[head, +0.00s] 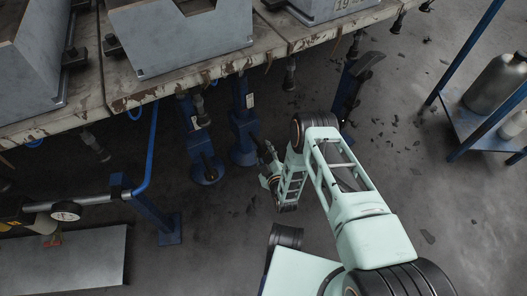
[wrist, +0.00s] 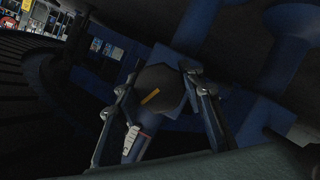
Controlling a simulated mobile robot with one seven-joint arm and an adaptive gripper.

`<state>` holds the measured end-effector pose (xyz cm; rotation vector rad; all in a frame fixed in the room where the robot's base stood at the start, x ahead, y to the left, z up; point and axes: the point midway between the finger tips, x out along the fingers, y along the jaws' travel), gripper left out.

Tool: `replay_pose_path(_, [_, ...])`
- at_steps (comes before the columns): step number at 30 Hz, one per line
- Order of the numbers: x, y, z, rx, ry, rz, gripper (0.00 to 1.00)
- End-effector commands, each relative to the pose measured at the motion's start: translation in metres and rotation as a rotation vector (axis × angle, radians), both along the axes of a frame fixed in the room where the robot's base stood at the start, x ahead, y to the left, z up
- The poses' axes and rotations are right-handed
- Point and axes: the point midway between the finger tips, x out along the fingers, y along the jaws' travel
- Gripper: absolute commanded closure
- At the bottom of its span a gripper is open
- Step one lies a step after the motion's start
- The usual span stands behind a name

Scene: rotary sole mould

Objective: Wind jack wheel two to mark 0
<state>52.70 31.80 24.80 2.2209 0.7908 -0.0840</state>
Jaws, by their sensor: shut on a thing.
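In the wrist view a dark, many-sided jack wheel (wrist: 172,80) with a yellow stripe on its face sits at the front of a blue jack housing (wrist: 203,30). The stripe slants from lower left to upper right. My gripper (wrist: 158,92) has one finger on each side of the wheel and is shut on it. In the head view my gripper (head: 268,165) is low beside a blue jack post (head: 241,125) under the bench edge, and the wheel is hidden there. I cannot read a wheel number or a mark 0.
The worn bench (head: 180,85) with grey mould blocks (head: 185,40) overhangs the jacks. Another blue jack (head: 196,140) stands to the left. A blue rack (head: 470,125) with a metal cylinder stands at right. Floor between is mostly open.

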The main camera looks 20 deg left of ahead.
Motion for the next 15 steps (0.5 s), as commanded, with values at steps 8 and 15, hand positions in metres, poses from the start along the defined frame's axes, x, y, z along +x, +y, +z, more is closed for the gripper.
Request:
replay_pose_path(8, [0.0, 0.0017, 0.0003, -0.152, -0.171, 0.004, 0.88])
replay_pose_path(15, [0.0004, 0.0015, 0.001, -0.242, -0.269, 0.004, 0.88])
